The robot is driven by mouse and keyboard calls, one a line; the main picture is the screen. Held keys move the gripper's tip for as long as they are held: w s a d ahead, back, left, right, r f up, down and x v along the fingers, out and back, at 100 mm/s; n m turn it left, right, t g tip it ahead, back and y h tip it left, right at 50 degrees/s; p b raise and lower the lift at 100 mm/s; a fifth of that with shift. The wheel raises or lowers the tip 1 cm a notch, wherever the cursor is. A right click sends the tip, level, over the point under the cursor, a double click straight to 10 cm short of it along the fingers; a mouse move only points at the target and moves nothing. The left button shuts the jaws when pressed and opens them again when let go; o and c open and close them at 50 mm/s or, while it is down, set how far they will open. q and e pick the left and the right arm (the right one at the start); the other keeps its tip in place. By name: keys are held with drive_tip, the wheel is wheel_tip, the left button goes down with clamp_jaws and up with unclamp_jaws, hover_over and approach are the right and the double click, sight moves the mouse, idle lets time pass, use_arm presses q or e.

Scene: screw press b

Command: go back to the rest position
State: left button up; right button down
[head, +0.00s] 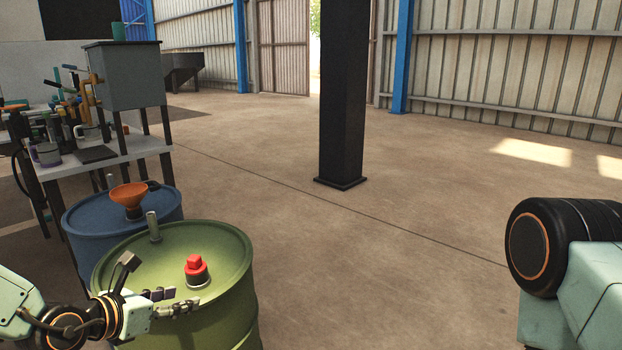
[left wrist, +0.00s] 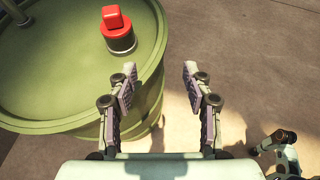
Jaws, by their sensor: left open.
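My left gripper (head: 176,301) is in the lower left of the head view, in front of the green drum (head: 225,242). In the left wrist view its two fingers (left wrist: 158,82) are spread apart with nothing between them. A red cap on a dark base (head: 196,269) stands on the drum's top, beyond the fingers and apart from them. It also shows at the top of the left wrist view (left wrist: 117,28). My right arm shows at the right edge of the head view, but its gripper is not visible.
A blue drum (head: 88,225) with an orange funnel (head: 129,196) stands behind the green drum. A bench (head: 130,150) with tools, mugs and a grey box (head: 125,78) is at the left. A black column (head: 343,95) stands mid-floor. The floor around the column is clear.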

use_arm(q)
drive_tip(key=s+d+f+m+g+h, duration=0.1)
drive_tip(key=s+d+f+m+g, duration=0.25)
drive_tip(key=s, duration=0.25)
drive_tip(key=s+d+f+m+g, duration=0.2)
drive_tip(key=s+f+m+g, duration=0.2)
drive_tip(key=s+m, duration=0.15)
drive_tip(key=s+a+f+m+g+y+p, duration=0.2)
drive_tip(key=s+a+m+y, duration=0.1)
drive_tip(key=s+m, duration=0.25)
drive_tip(key=s+a+f+m+g+y+p, duration=0.1)
drive_tip(key=s+a+f+m+y+p, duration=0.15)
drive_tip(key=s+m, duration=0.35)
drive_tip(key=s+d+m+p, duration=0.5)
drive_tip(key=s+m+p, duration=0.1)
drive_tip(key=s+m, duration=0.5)
drive_tip(key=shift+s+d+r, duration=0.25)
drive_tip(key=shift+s+r, duration=0.05)
drive_tip(key=shift+r, duration=0.1)
drive_tip(key=shift+g, duration=0.25)
